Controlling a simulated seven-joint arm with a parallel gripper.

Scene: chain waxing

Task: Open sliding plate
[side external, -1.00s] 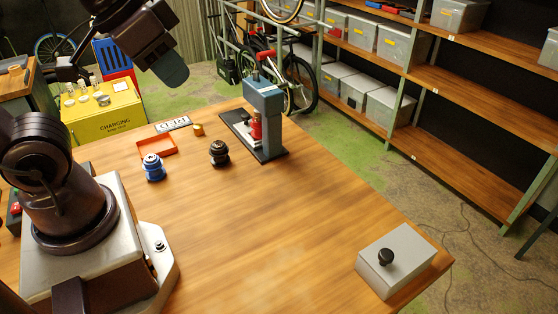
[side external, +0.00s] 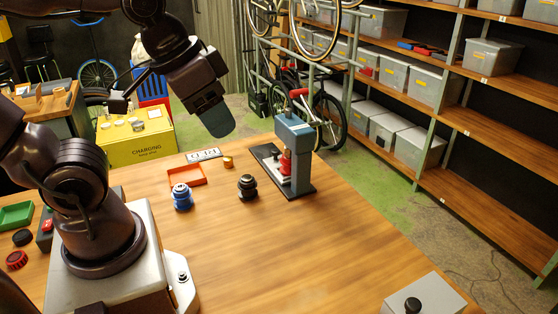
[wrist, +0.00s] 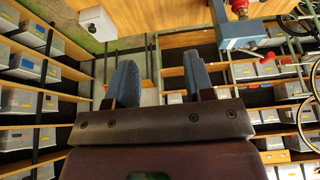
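A light grey box (side external: 440,296) with a flat top and a black knob (side external: 412,305) sits at the table's front right corner, cut off by the lower edge of the side view. The box also shows at the top left of the wrist view (wrist: 97,23). Which part is the sliding plate I cannot tell for certain. My gripper (side external: 217,122) is raised above the far left of the table, well away from the box. In the wrist view its two blue-grey fingers (wrist: 160,85) stand apart with nothing between them.
A blue-grey press (side external: 293,135) with a red part stands at the table's back edge. A black jar (side external: 247,188), a blue jar (side external: 182,198) and an orange tray (side external: 187,175) are left of it. The table's middle is clear. Shelves (side external: 490,145) and bicycles are behind.

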